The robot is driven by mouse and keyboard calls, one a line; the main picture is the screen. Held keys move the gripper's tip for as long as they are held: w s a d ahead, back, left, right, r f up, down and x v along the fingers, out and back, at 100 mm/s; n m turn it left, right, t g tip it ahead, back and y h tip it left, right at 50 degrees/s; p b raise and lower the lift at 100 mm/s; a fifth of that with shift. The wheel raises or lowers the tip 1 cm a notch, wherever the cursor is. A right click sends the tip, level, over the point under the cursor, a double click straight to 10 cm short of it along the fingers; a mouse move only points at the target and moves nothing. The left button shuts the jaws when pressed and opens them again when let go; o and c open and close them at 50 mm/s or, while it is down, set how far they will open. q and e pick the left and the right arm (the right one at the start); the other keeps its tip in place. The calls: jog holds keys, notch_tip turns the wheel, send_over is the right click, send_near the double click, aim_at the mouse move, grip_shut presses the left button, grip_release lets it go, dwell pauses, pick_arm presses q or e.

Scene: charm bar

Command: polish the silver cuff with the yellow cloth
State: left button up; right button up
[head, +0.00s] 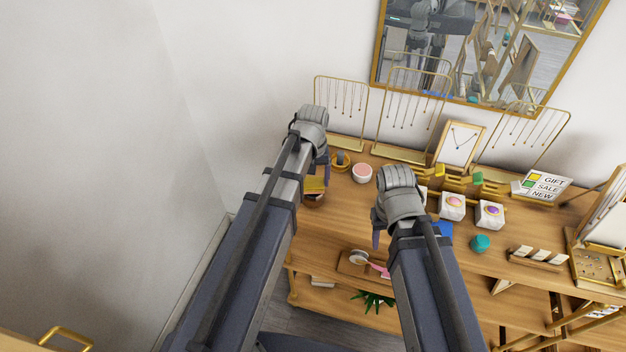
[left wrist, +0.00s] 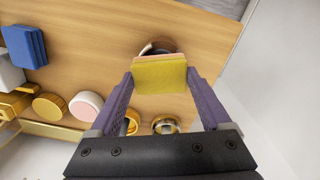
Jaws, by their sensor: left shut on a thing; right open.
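My left gripper (head: 318,182) is shut on the yellow cloth (head: 314,185), a flat square pad. In the left wrist view the cloth (left wrist: 160,76) sits between the two purple fingers (left wrist: 160,78). My right gripper (head: 378,238) is open over the table, with one finger mostly hidden by the arm.
A pink-topped round pot (head: 362,172) and a gold ringed item (head: 340,160) stand near my left gripper. White boxes (head: 451,206), a blue cloth (head: 443,229) and a teal item (head: 480,243) are to the right. Necklace racks (head: 342,111) line the back.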

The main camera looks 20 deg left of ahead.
pick_arm(q)
jog(key=shift+r+p, duration=3)
jog(key=shift+r, duration=0.05)
pick_arm(e)
notch_tip(320, 180, up, 6)
pick_arm(q)
jog(key=shift+f, duration=0.1)
